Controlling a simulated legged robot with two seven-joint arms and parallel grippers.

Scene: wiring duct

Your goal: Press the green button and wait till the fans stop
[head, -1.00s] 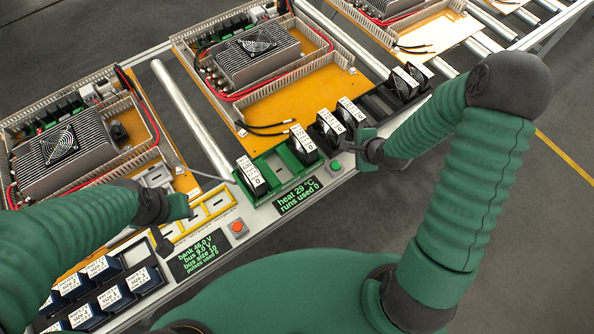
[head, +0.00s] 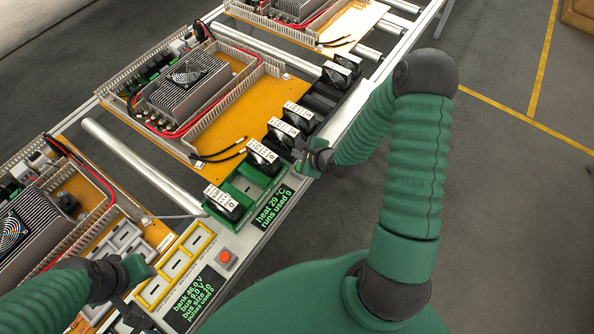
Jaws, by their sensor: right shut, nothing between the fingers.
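The green button does not show now; my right gripper (head: 304,163) covers the area beside the heat display where it stood earlier. This gripper is shut and empty, low by the front edge of the green fan holder (head: 242,186). Contact with the button cannot be seen. One black fan with a white label (head: 222,203) sits at the holder's left end and another fan (head: 262,157) at its right end. Whether they spin cannot be told. The heat display (head: 272,206) reads 29 °C, runs used 0. My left gripper (head: 150,268) hangs near the yellow frame; its jaws are unclear.
A red button (head: 225,257) sits beside the bank display (head: 195,300). More fans (head: 282,132) stand in a black rack beyond my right gripper. Orange boards (head: 215,140) with finned units lie on the roller conveyor.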

